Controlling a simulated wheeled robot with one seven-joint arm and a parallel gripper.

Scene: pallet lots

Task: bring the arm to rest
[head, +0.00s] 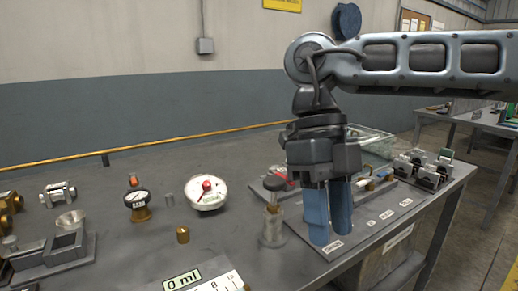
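My gripper (330,222) hangs from the arm over the right part of the grey table (130,175), pointing down. Its two blue fingers are close together, with a narrow gap between them. I see nothing held between them, but the fingertips overlap the board behind and I cannot tell whether they touch it. A small glass bottle with a dark round knob (272,227) stands just left of the fingers.
A white gauge (207,192), a small dial (138,203) and a brass cylinder (183,235) stand mid-table. Metal fittings (58,194) are at left. A grey labelled board (385,215) and metal blocks (425,170) are at right. Another table (475,125) stands beyond.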

